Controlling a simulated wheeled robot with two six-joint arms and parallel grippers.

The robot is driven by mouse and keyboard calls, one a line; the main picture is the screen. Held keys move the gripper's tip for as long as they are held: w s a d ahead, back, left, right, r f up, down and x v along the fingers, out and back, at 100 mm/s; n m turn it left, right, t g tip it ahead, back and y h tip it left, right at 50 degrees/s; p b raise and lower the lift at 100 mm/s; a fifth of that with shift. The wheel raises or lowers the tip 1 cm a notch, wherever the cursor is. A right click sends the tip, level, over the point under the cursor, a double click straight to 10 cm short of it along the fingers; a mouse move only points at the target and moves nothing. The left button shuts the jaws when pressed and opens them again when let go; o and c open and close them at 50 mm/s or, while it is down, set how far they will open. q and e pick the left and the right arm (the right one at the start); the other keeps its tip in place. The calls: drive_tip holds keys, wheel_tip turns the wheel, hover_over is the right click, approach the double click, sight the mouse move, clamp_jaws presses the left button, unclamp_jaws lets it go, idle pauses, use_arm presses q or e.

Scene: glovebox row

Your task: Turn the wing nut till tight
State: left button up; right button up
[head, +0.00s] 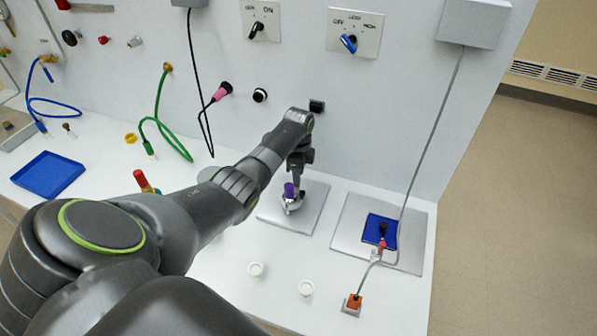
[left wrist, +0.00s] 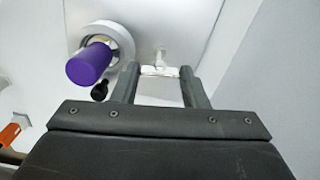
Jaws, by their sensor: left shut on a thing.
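My left gripper (head: 297,172) reaches down over a grey plate (head: 307,222) on the white bench by the back wall. In the left wrist view, its two fingers (left wrist: 159,71) are closed on a small pale metal piece, which looks like the wing nut (left wrist: 160,72). A thin pale stem shows just beyond it. A purple cylinder (left wrist: 90,63) stands beside the fingers with a white ring (left wrist: 122,38) around its far end; it also shows in the head view (head: 290,190). The wing nut is hidden in the head view. My right gripper is not in view.
A blue tray (head: 48,175) lies far left.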

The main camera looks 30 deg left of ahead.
use_arm(q)
drive_tip(key=m, duration=0.3)
drive_tip(key=shift+r+m, duration=0.1)
drive_tip(key=shift+m, duration=0.2)
drive_tip(key=m, duration=0.3)
drive_tip(key=shift+m, duration=0.3)
drive_tip(key=m, duration=0.3)
drive_tip(key=shift+m, duration=0.4)
drive_tip(key=m, duration=0.3)
drive_tip(key=shift+m, duration=0.3)
drive_tip(key=shift+m+b, duration=0.55)
drive_tip(key=shift+m, duration=0.65)
drive_tip(key=shift+m+b, duration=0.75)
drive_tip(key=shift+m, duration=0.45)
